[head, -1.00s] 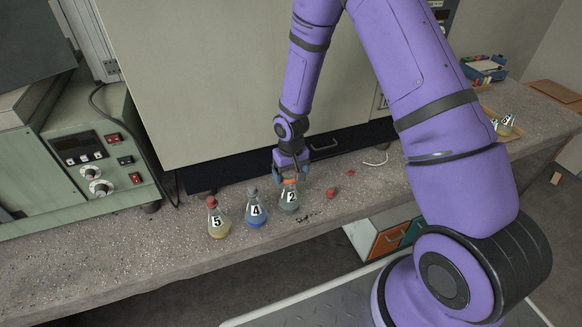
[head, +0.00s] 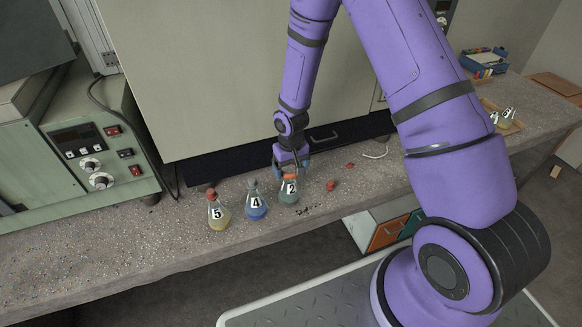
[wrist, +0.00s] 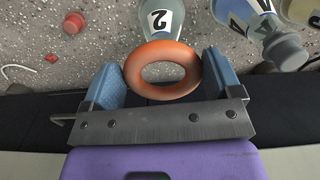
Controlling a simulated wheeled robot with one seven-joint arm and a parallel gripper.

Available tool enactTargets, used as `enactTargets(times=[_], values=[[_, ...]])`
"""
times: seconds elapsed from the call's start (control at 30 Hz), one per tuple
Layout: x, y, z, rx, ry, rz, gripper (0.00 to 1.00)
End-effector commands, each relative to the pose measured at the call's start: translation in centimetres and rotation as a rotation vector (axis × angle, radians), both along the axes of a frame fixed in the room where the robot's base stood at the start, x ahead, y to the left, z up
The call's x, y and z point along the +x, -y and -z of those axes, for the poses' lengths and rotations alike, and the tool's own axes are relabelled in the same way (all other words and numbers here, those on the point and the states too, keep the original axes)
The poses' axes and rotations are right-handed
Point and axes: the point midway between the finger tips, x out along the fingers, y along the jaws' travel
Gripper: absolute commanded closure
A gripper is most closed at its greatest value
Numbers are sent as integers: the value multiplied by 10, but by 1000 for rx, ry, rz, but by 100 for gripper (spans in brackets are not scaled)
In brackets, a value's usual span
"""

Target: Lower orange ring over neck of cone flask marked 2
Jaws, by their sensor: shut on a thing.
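The cone flask marked 2 (head: 289,194) stands on the bench, at the right end of a row with the flasks marked 4 (head: 256,206) and 5 (head: 218,214). My gripper (head: 290,172) is over flask 2 and shut on the orange ring (head: 290,177). In the wrist view the ring (wrist: 162,71) sits between the blue finger pads of my gripper (wrist: 165,76). Flask 2 (wrist: 161,20) shows just beyond the ring, and its upper part runs up to and behind the ring. I cannot tell whether the ring is around the neck or only above it.
A red stopper (head: 331,185) and a smaller red piece (head: 350,165) lie right of flask 2. A green instrument box (head: 100,150) stands at left. A tray with more flasks (head: 503,118) is far right. The bench front is clear.

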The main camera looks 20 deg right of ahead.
Motion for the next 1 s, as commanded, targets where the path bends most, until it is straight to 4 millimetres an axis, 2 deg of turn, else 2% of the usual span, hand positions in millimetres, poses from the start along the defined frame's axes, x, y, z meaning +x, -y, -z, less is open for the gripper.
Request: enactTargets(times=[1.0], values=[[0,0,19,0,-1,0,45]])
